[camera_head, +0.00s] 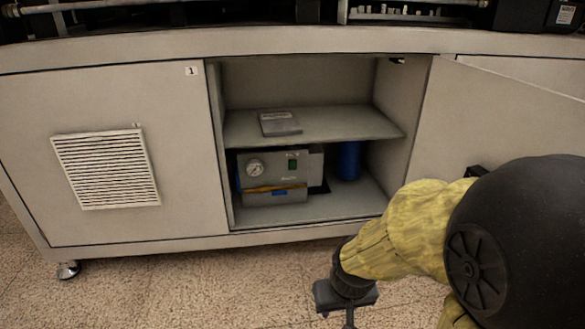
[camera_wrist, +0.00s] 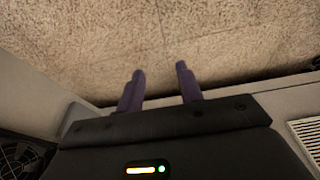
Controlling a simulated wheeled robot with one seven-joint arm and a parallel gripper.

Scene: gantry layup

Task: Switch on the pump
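The pump (camera_head: 272,178) is a grey box on the floor of the open cabinet, below the shelf. Its front has a round dial gauge (camera_head: 254,167) at the left and a small dark-green switch (camera_head: 292,165) at the upper right. I cannot tell the switch's position. My gripper (camera_head: 347,318) is outside the cabinet, low in front of it and to the right of the pump, with its tips cut off by the picture's edge. In the wrist view, its two purple fingers (camera_wrist: 160,72) are apart with nothing between them, over the speckled floor.
A shelf (camera_head: 345,123) above the pump carries a flat grey item (camera_head: 280,123). A blue cylinder (camera_head: 349,160) stands right of the pump. The open cabinet door (camera_head: 480,115) is at the right, behind my arm. A vent grille (camera_head: 106,168) is on the left panel. The floor in front is clear.

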